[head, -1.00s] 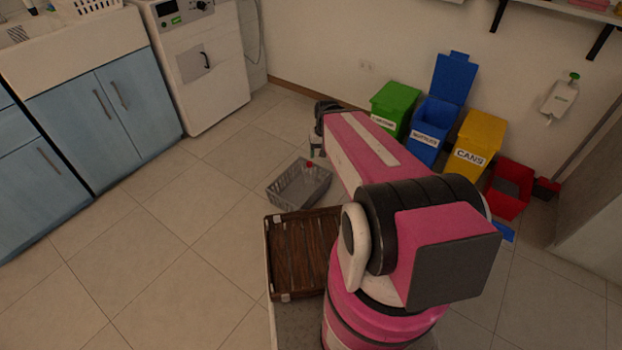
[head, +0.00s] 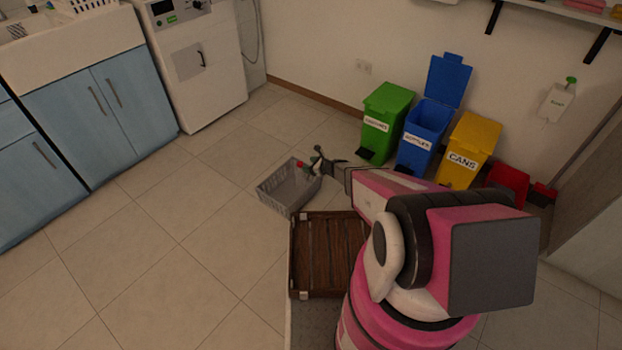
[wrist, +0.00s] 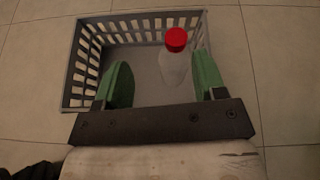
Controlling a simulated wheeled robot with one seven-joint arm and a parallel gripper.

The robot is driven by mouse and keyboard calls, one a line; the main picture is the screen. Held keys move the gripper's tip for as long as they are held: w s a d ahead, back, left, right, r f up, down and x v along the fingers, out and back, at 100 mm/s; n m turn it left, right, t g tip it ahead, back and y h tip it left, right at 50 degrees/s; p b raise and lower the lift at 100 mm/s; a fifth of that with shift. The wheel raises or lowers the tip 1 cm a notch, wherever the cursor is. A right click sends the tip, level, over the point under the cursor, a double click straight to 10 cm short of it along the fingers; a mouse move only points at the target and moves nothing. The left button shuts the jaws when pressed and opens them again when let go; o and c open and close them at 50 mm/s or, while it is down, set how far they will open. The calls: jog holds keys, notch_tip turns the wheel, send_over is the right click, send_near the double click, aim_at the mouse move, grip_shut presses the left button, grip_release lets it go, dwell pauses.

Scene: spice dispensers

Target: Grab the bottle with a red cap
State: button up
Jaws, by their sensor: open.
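The bottle with a red cap (wrist: 176,66) stands in a grey crate (wrist: 72,75), its clear body below the cap, in the wrist view. In the head view its red cap (head: 299,164) shows inside the crate (head: 283,203) on the floor. My gripper (wrist: 163,85) is open and empty. In the wrist view its two green fingers lie to the left and right, with the bottle between their lines and nearer the right finger. In the head view my gripper (head: 318,158) is by the crate's right side, close to the cap.
Green (head: 384,122), blue (head: 425,125) and yellow (head: 468,150) bins stand along the wall behind my arm, with a red container (head: 507,182) beside them. A brown slatted tray (head: 327,255) lies in front of the crate. Floor to the left is clear.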

aim_at(300, 163)
jog(key=w+a+f, duration=0.2)
jog(key=w+a+f+m, duration=0.1)
jog(key=w+a+f, duration=0.1)
jog(key=w, duration=0.1)
jog(key=w+a+f+m, duration=0.1)
jog(key=w+a+f, duration=0.1)
jog(key=shift+w+a+t, duration=0.2)
jog(key=shift+w+t, duration=0.1)
jog(key=shift+w, duration=0.05)
grip_shut()
dwell(0.3)
